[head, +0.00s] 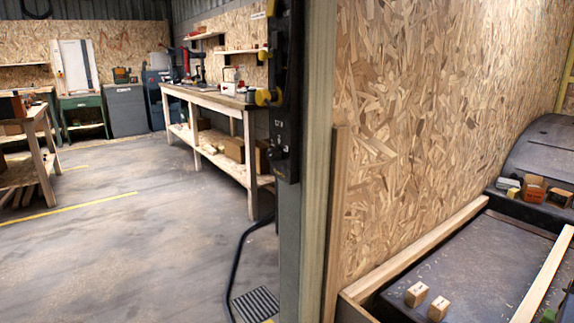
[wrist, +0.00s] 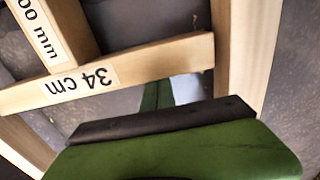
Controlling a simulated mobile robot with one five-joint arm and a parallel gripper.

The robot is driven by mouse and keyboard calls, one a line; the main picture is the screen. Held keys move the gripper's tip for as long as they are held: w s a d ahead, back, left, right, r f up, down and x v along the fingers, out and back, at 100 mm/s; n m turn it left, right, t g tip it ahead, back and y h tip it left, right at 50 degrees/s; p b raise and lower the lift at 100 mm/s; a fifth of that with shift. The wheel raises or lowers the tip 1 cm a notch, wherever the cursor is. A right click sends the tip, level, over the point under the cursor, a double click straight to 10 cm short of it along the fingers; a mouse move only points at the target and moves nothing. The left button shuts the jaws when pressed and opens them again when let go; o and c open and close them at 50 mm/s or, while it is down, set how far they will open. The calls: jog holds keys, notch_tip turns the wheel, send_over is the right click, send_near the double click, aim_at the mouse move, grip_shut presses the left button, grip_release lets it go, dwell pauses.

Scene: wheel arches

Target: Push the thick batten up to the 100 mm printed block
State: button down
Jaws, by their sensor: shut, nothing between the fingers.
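In the wrist view, a light wooden block (wrist: 35,28) at the top left bears a label ending in "00 mm"; its first digits are cut off. A wooden piece labelled "34 cm" (wrist: 140,68) crosses in front of its near end. A long batten (wrist: 231,45) runs up the right side, by the right end of the "34 cm" piece. I cannot tell which batten is the thick one. My gripper (wrist: 160,112), green with a dark bar, is shut and empty just below the "34 cm" piece.
In the head view, two small labelled blocks (head: 427,300) stand on the dark floor at the lower right, their print too small to read. A batten (head: 425,247) lies along the chipboard wall (head: 430,120); another (head: 546,275) lies at the right. Small boxes (head: 535,188) sit by the wheel arch (head: 545,150).

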jog(key=shift+d, duration=0.1)
jog(key=shift+w+d, duration=0.45)
jog(key=shift+d, duration=0.1)
notch_tip(320, 180, up, 9)
jog(key=p, duration=0.9)
